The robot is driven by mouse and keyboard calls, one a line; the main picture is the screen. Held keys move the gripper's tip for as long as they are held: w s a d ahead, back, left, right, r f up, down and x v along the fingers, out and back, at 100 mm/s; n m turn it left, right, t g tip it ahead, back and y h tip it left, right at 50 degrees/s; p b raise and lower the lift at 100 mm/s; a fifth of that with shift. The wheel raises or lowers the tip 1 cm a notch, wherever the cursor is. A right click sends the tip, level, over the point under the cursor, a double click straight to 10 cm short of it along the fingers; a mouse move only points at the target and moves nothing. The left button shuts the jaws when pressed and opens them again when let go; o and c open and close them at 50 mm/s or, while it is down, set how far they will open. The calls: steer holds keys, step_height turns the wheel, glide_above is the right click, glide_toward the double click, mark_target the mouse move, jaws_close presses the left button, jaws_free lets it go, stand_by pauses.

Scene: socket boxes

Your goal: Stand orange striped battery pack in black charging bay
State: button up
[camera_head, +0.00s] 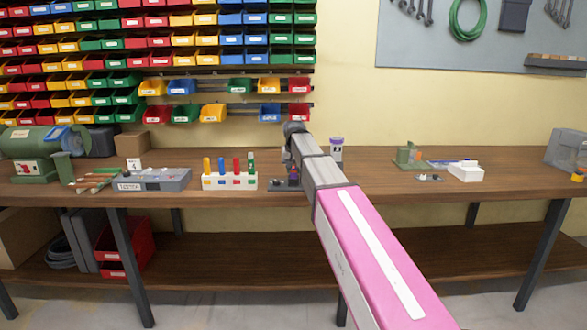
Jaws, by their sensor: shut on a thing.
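My gripper (292,162) is at the far end of my pink and grey arm, low over the workbench. It is shut on a small dark item (293,175), apparently the battery pack; its stripes are too small and too covered to make out. A flat dark base (277,186), perhaps the black charging bay, lies on the bench directly at the gripper. My wrist hides its right part. I cannot tell whether the held item touches the base or is inside it.
A white rack (229,184) with several coloured cylinders stands close left of the gripper, and a grey slotted box (152,180) farther left. A purple-and-white container (337,150) stands just right of my wrist. The bench (378,180) is clear beyond it, before a green fixture (408,155).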

steer(key=shift+f, duration=0.45)
steer(key=o, duration=0.9)
steer(key=v, duration=1.1)
steer(key=shift+f, duration=0.1)
